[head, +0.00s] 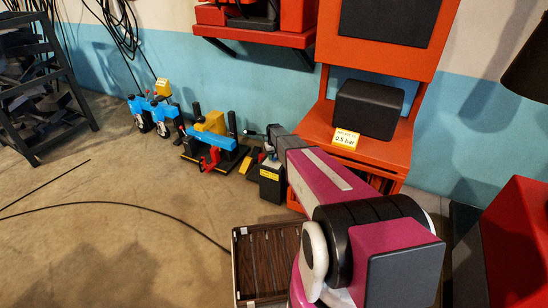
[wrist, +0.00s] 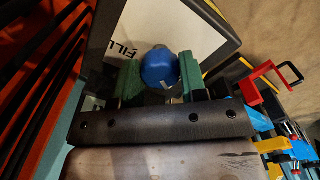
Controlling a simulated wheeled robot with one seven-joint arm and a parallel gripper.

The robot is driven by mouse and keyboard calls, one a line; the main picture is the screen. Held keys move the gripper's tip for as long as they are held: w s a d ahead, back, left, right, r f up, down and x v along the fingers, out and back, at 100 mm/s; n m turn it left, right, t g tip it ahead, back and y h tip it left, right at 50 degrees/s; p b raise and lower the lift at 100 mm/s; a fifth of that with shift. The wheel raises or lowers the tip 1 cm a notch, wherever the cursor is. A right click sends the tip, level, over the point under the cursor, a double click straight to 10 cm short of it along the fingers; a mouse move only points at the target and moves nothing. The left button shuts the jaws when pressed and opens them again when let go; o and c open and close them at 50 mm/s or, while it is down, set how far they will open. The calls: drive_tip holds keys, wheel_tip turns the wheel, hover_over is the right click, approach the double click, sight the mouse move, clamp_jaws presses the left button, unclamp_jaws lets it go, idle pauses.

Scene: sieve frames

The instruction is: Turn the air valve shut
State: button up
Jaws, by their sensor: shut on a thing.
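A round blue knob (wrist: 158,67) shows in the wrist view, in front of a white panel (wrist: 118,35) with dark lettering that begins "FILL". My gripper (wrist: 161,80) has its green fingertips on either side of the knob and is shut on it. I cannot tell how far the knob is turned. In the head view my arm reaches away from me towards a black box with a yellow label (head: 270,176). The fingertips and the knob are too small or hidden to make out there.
A blue bar with a red handle (head: 209,160) stands left of the black box, and blue parts with round gauges (head: 163,129) stand farther left. An orange stand (head: 393,155) with a "0.5 bar" sign (head: 345,139) rises behind my arm. A slatted crate (head: 243,262) lies on the floor; open floor is left.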

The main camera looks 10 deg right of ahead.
drive_tip(key=m, duration=0.5)
drive_tip(key=shift+a+m, duration=0.1)
drive_tip(key=shift+m, duration=0.2)
drive_tip(key=m, duration=0.5)
drive_tip(key=shift+m, duration=0.4)
drive_tip(key=o, duration=0.9)
drive_tip(key=shift+r, duration=0.15)
wheel_tip(320, 180, up, 11)
drive_tip(key=shift+f, duration=0.2)
